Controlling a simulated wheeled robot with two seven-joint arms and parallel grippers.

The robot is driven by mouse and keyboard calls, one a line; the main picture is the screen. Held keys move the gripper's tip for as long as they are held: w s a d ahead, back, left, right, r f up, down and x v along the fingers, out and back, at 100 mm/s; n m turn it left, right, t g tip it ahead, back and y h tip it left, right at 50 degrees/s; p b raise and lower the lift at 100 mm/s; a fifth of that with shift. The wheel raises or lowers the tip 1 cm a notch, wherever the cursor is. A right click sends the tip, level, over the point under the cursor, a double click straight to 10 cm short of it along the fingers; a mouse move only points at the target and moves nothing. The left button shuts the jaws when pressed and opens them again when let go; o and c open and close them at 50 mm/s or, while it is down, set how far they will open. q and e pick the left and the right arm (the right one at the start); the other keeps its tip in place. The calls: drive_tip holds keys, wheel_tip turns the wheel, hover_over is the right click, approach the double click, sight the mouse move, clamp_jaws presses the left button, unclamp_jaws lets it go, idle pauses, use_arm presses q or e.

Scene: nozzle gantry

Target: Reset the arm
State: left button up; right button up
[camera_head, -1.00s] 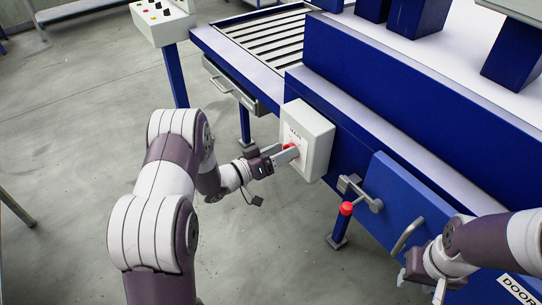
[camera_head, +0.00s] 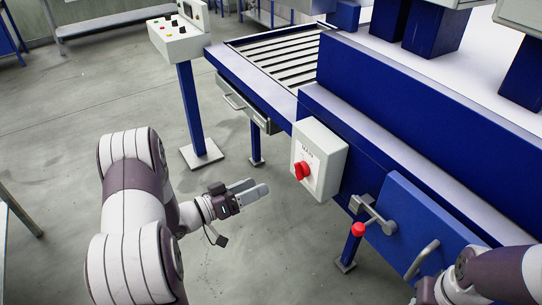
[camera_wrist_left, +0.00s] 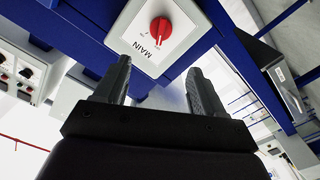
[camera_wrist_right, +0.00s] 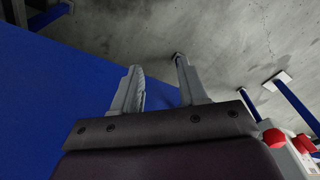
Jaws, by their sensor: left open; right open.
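My left gripper (camera_head: 250,191) is open and empty in the head view, to the left of a white switch box with a red rotary knob. Its two fingers also show apart in the left wrist view (camera_wrist_left: 154,82). The switch box (camera_head: 325,150) is on the blue machine, and its red knob (camera_head: 301,171) is clear of the fingers. In the left wrist view the knob (camera_wrist_left: 160,30) sits beside the word MAIN. My right gripper is mostly hidden at the lower right of the head view; in the right wrist view its fingers (camera_wrist_right: 158,85) are apart with nothing between them.
A blue door (camera_head: 405,215) with a handle and a red-knobbed latch (camera_head: 358,230) is right of the box. A control panel on a blue post (camera_head: 186,100) stands behind. A roller table (camera_head: 280,58) adjoins the machine. Open concrete floor lies around my left arm.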

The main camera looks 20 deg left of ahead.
use_arm(q)
drive_tip(key=a+f+n+g+y, duration=0.1)
drive_tip(key=a+f+g+y, duration=0.2)
drive_tip(key=a+f+y, duration=0.5)
drive_tip(key=s+f+n+g+y, duration=0.1)
drive_tip(key=s+f+g+y, duration=0.1)
drive_tip(key=s+g+y, duration=0.4)
drive_tip(key=s+d+r+g+h, duration=0.1)
drive_tip(key=s+d+r+g, duration=0.1)
drive_tip(key=s+d+r, duration=0.2)
drive_tip(key=s+d+r+g+h, duration=0.1)
drive_tip(key=s+d+r, duration=0.4)
drive_tip(key=d, duration=0.5)
drive_tip(key=shift+s+m+g+h, duration=0.4)
drive_tip(key=shift+s+h, duration=0.1)
drive_tip(key=shift+s, duration=0.3)
drive_tip(key=shift+d+r, duration=0.1)
drive_tip(key=shift+r, duration=0.05)
